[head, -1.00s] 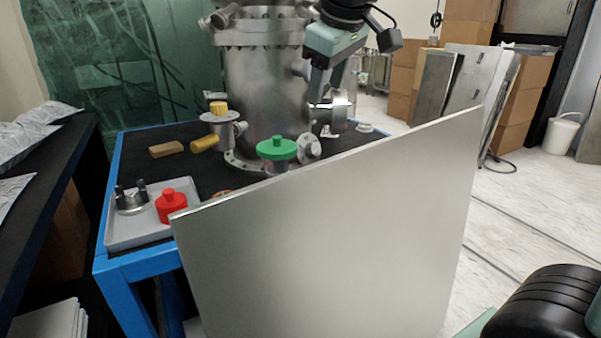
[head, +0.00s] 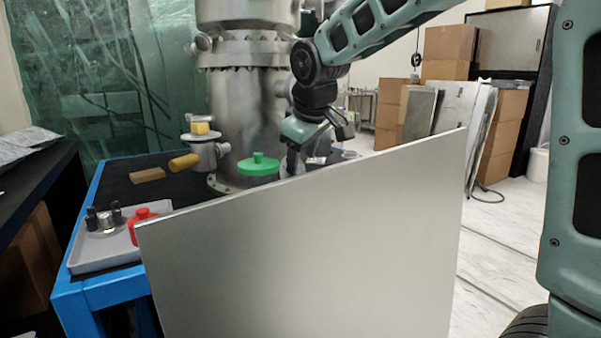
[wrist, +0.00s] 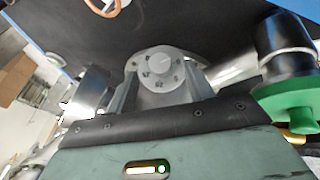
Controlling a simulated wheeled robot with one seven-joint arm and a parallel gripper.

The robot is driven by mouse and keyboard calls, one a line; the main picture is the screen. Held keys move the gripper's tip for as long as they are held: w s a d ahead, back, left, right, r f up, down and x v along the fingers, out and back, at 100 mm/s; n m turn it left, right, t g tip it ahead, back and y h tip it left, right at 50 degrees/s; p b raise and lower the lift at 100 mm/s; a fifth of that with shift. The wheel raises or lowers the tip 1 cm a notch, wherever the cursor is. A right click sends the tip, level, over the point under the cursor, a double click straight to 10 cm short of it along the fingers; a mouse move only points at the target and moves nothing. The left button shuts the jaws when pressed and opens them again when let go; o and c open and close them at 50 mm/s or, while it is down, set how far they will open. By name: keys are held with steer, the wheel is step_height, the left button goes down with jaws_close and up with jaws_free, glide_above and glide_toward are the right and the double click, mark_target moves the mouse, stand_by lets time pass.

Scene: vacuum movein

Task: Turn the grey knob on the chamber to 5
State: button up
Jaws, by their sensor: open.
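The steel chamber (head: 243,110) stands on the blue-framed table. In the wrist view the grey knob (wrist: 160,66) is a round pale disc with small dark marks around its face; I cannot read its setting. My gripper (wrist: 163,82) is open, with one finger on each side of the knob's lower part in the picture. I cannot tell whether the fingers touch it. In the head view my gripper (head: 292,165) is low at the chamber's front right, just right of the green knob (head: 258,165), and mostly covers the grey knob.
A large pale panel (head: 310,235) stands in front of the table and hides its right part. A grey tray (head: 100,255) holds a red knob-shaped part (head: 143,222) and a metal part. A yellow-topped valve (head: 203,145) is left of the chamber. The green part also shows beside my gripper in the wrist view (wrist: 290,100).

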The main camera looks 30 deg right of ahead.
mark_target(300, 169)
steer(key=shift+x, duration=1.55)
steer(key=c, duration=1)
steer(key=shift+r, duration=0.15)
